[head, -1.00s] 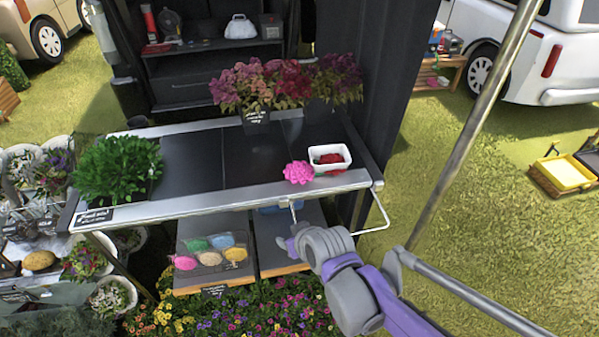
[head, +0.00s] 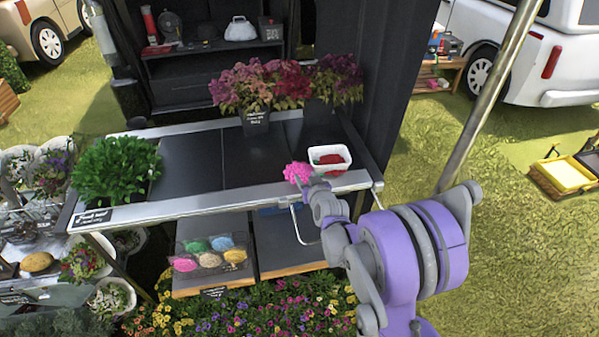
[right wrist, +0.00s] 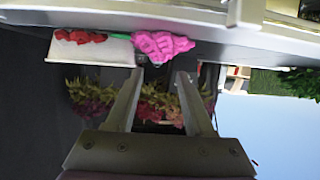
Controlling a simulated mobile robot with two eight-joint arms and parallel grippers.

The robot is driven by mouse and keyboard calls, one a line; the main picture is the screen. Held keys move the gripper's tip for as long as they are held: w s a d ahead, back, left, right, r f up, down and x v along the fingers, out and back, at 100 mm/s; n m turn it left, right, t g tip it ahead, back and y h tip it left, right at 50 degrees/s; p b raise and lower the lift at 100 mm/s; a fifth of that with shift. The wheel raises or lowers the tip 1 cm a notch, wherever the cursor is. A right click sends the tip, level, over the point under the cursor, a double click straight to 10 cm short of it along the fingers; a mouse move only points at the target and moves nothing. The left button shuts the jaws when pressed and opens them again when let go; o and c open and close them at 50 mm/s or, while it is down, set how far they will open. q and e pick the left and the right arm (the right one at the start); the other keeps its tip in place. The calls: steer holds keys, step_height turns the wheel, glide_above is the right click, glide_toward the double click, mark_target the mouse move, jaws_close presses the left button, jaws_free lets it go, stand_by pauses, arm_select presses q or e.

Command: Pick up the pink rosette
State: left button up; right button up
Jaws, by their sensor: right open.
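The pink rosette (head: 297,172) lies on the front right part of the display table (head: 190,203), left of a white tray (head: 316,152) with red contents. My right gripper (head: 313,186) is at the table's front edge, just beside the rosette; its fingertips are hard to make out in the head view. In the right wrist view, which looks upside down, the gripper's (right wrist: 160,75) two fingers are apart with nothing between them. There the rosette (right wrist: 163,45) shows just above the fingertips in the picture, beside the white tray (right wrist: 90,52). My left gripper is not in view.
Potted pink and red flowers (head: 255,85) stand at the table's back, and a leafy green plant (head: 115,168) at its left. A metal pole (head: 480,110) rises at the right. A lower shelf (head: 250,278) holds coloured items. The table's middle is clear.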

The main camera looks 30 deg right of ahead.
mark_target(300, 169)
steer(key=x, duration=0.7)
steer(key=shift+w+d+f+p, duration=0.1)
steer(key=shift+w+f+p, duration=0.15)
steer(key=shift+p, duration=0.15)
steer(key=shift+r, duration=0.1)
jaws_close()
